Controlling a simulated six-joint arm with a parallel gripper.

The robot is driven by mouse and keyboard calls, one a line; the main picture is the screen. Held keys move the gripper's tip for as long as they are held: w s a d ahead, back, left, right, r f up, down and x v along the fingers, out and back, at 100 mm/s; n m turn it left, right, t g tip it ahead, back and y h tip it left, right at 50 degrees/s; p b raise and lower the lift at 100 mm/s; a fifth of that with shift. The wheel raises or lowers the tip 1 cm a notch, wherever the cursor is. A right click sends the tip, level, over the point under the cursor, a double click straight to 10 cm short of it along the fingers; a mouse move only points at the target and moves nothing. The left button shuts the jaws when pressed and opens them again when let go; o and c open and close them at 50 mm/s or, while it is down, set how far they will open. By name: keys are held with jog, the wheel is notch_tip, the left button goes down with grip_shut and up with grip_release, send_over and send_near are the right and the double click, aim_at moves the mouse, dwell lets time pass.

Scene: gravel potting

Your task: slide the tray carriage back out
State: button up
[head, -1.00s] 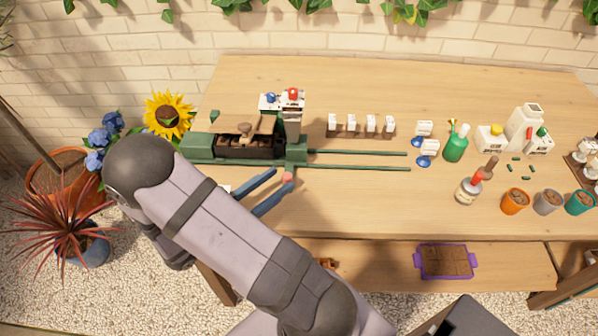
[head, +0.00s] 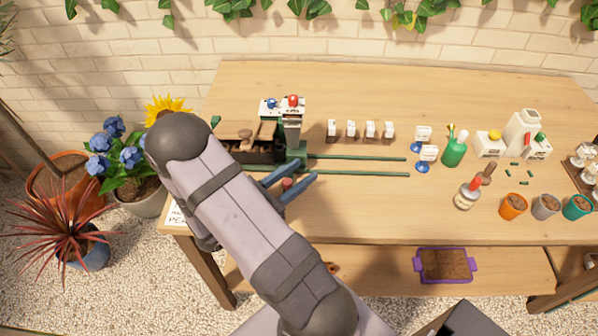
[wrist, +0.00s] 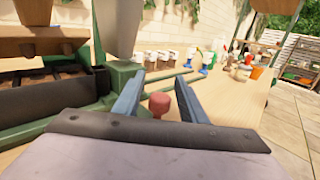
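The tray carriage is on the left of the bench, a dark tray of soil (head: 262,156) in a green frame, partly hidden by my arm in the head view. The tray also shows at the left of the wrist view (wrist: 40,112). A small red knob (head: 286,183) is at the frame's near right end. My gripper (head: 306,169) is open, its blue fingers on either side of the knob.
Two green rails (head: 365,165) run right from the frame along clear bench top.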

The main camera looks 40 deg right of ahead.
jog(key=shift+d, duration=0.1)
jog(key=shift+c, duration=0.7)
grip_shut()
jog(key=shift+s+d, duration=0.1)
jog(key=s+d+p, duration=0.2)
jog(key=s+d, duration=1.7)
jog(key=shift+s+d, duration=0.1)
jog(key=shift+o, duration=0.7)
grip_release()
jog(key=shift+r, duration=0.1)
